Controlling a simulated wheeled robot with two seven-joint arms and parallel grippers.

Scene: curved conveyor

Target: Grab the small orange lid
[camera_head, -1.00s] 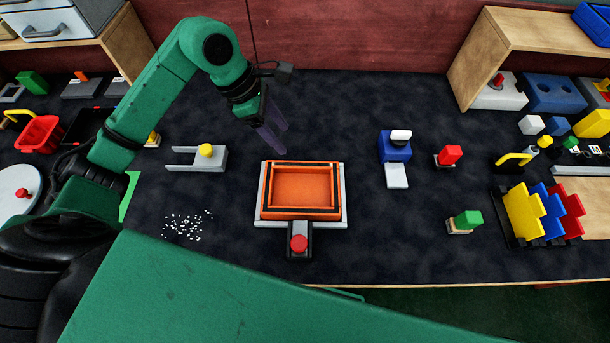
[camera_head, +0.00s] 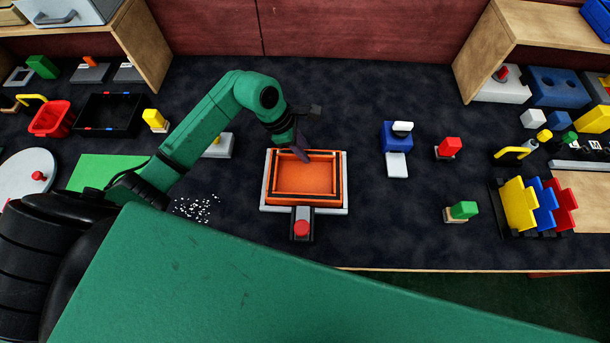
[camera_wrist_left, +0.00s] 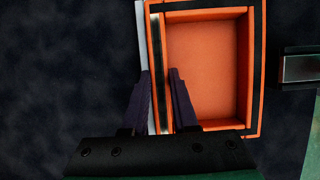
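A shallow orange tray-like piece (camera_head: 305,198), the only orange lid-like thing I make out, lies on a light grey base (camera_head: 344,208) at the table's middle. In the left wrist view its floor (camera_wrist_left: 205,60) and dark-trimmed rim show. My left gripper (camera_head: 302,153) points down at the piece's far edge. In the left wrist view its two dark purple fingers (camera_wrist_left: 161,75) are apart, one on each side of the near-left rim wall. Whether they touch the wall, I cannot tell. My right gripper is not in view.
A red button (camera_head: 302,228) sits on a dark block in front of the base. A blue block with a white part (camera_head: 397,137) stands to the right. White bits (camera_head: 197,208) lie to the left. Dark table is clear between the orange piece and the blue block.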

